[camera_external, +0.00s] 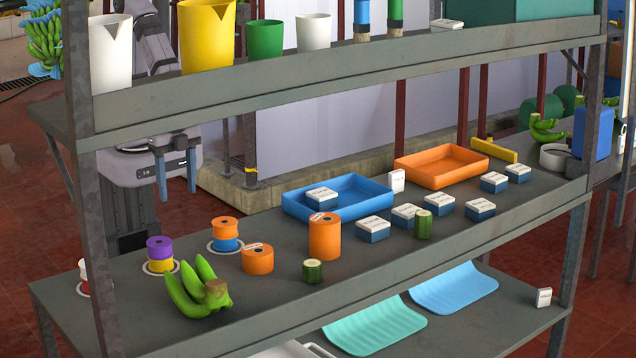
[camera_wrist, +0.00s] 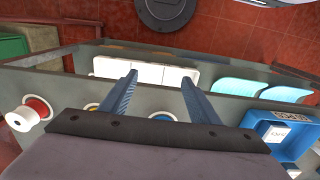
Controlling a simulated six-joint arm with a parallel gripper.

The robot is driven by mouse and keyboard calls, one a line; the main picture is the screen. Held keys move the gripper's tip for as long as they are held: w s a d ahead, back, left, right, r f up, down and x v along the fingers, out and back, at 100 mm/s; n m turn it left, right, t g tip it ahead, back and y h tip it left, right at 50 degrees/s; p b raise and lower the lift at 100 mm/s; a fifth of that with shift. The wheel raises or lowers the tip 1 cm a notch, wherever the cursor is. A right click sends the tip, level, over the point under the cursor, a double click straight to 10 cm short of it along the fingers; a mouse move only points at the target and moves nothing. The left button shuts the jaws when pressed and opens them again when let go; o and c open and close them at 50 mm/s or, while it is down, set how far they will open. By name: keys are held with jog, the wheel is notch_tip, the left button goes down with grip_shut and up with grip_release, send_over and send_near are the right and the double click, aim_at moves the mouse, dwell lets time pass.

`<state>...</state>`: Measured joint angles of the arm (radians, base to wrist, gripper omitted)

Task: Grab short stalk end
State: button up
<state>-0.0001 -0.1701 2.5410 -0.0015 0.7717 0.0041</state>
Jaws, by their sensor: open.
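Two cut green stalk pieces stand upright on the middle shelf in the external view. The short stalk piece (camera_external: 313,271) is near the front edge, right of the bananas. The taller stalk piece (camera_external: 423,224) stands further right, beside small blue-and-white boxes. My gripper (camera_external: 178,194) hangs behind the shelf at the left, fingers down, apart and empty, well away from both pieces. In the wrist view the blue fingers of my gripper (camera_wrist: 160,77) are spread with nothing held between them. I cannot make out either stalk piece in that view.
Bananas (camera_external: 199,290), an orange roll (camera_external: 325,237) and an orange spool (camera_external: 257,259) stand around the short piece. A blue tray (camera_external: 296,209) and an orange tray (camera_external: 408,180) lie behind. The upper shelf (camera_external: 330,72) runs overhead. The shelf front right of the short piece is clear.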

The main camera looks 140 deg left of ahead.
notch_tip(320, 180, up, 4)
jog(key=w+a+f+t+b, duration=0.1)
jog(key=w+a+t+b, duration=0.35)
jog(key=w, duration=1.05)
jog(key=w+a+t+b, duration=0.1)
jog(key=w+a+t, duration=0.4)
jog(key=w+t, duration=0.65)
jog(key=g, duration=0.2)
send_near(308, 260)
jog(key=shift+s+a+r, duration=0.1)
jog(key=shift+s+r, duration=0.9)
jog(key=shift+r, duration=0.1)
jog(key=shift+f, duration=0.5)
jog(key=shift+p+x, duration=1.15)
jog(key=shift+x, duration=2.25)
jog(key=shift+w, duration=0.15)
jog(key=shift+f+p+x, duration=0.15)
jog(key=shift+p+x, duration=0.5)
jog(key=shift+x, duration=0.55)
jog(key=shift+f+p+x, duration=0.1)
jog(key=shift+p+x, duration=0.55)
jog(key=shift+x, duration=0.6)
